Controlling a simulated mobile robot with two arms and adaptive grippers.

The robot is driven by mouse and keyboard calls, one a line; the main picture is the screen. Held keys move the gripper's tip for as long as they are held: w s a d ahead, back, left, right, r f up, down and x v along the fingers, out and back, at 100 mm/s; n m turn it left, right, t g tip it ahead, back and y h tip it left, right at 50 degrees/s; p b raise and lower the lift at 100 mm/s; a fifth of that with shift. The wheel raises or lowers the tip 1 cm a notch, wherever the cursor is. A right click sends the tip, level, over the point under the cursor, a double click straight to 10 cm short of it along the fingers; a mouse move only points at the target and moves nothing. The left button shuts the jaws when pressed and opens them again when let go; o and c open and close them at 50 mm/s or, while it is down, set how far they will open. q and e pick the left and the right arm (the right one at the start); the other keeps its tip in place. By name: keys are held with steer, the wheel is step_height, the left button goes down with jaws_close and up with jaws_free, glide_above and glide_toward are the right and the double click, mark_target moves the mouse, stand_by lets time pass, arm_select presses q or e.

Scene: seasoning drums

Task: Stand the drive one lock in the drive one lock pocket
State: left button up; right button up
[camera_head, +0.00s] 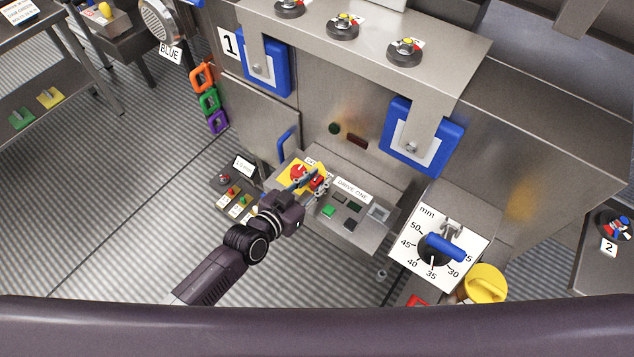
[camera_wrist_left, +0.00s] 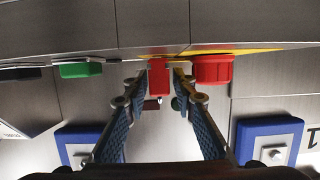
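My left gripper (camera_head: 314,184) is over the DRIVE ONE panel, beside a red knob (camera_head: 297,172) on a yellow plate (camera_head: 286,184). A small red block-like piece, which looks like the drive one lock (camera_head: 319,181), is between its fingertips. In the left wrist view, the lock (camera_wrist_left: 158,78) is between the converging fingertips of my left gripper (camera_wrist_left: 160,82), with the red knob (camera_wrist_left: 212,68) just to its right. The fingers appear closed on the lock. I cannot make out the lock's pocket. My right gripper is not in view.
The DRIVE ONE panel (camera_head: 351,190) has a green button (camera_head: 328,211) and dark buttons. A dial plate (camera_head: 410,262) with a blue handle (camera_head: 445,248) stands right of it. Blue-framed brackets (camera_head: 452,135) hang above. Round pieces (camera_head: 343,26) stand on the upper ledge.

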arm_select(q)
steer(key=shift+c, duration=0.4)
jaws_close()
steer(key=shift+r, duration=0.15)
